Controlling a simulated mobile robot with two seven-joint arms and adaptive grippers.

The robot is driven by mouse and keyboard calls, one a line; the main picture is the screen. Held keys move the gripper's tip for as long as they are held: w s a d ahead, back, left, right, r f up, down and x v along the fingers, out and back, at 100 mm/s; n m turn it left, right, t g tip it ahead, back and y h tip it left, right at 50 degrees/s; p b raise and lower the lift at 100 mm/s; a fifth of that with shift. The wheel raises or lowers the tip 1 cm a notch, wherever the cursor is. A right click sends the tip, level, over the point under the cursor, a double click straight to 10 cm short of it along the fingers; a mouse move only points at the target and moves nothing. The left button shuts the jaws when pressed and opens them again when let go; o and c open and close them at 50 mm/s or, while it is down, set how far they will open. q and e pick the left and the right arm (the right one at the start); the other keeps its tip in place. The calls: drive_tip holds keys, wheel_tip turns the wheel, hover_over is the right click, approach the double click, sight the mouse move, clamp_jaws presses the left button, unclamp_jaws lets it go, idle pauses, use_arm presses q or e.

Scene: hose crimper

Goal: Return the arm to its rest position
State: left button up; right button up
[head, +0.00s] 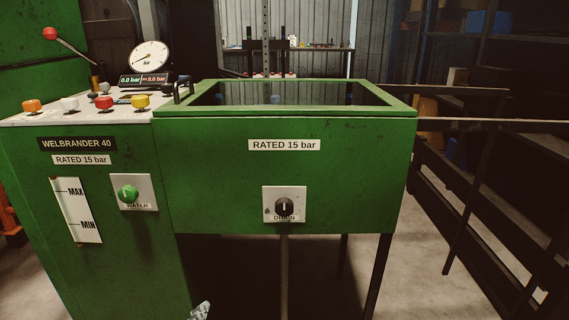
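Neither of my grippers shows clearly in the head view. A small pale grey, mottled piece (200,311) pokes up at the bottom edge, and I cannot tell what it is. The green machine (120,230) stands in front of me, labelled WELBRANDER 40 and RATED 15 bar. Its open-topped green tank (290,185) is on the right. The green WATER knob (128,194) is on the left cabinet, and the black DRAIN knob (284,207) is on the tank front.
A red-tipped lever (51,34), a pressure gauge (150,57), a digital display (144,79) and several coloured knobs sit on the left top panel. Dark metal rails (480,125) stand close on the right. Bare floor (400,285) shows under and beside the tank.

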use_arm(q)
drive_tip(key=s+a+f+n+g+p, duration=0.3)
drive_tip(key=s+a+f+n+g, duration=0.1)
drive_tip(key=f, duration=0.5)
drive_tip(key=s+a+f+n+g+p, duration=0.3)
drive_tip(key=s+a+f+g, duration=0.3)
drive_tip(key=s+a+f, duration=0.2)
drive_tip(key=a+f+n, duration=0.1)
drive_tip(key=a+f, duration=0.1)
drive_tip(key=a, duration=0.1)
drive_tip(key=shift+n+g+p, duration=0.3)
drive_tip(key=shift+p, duration=0.05)
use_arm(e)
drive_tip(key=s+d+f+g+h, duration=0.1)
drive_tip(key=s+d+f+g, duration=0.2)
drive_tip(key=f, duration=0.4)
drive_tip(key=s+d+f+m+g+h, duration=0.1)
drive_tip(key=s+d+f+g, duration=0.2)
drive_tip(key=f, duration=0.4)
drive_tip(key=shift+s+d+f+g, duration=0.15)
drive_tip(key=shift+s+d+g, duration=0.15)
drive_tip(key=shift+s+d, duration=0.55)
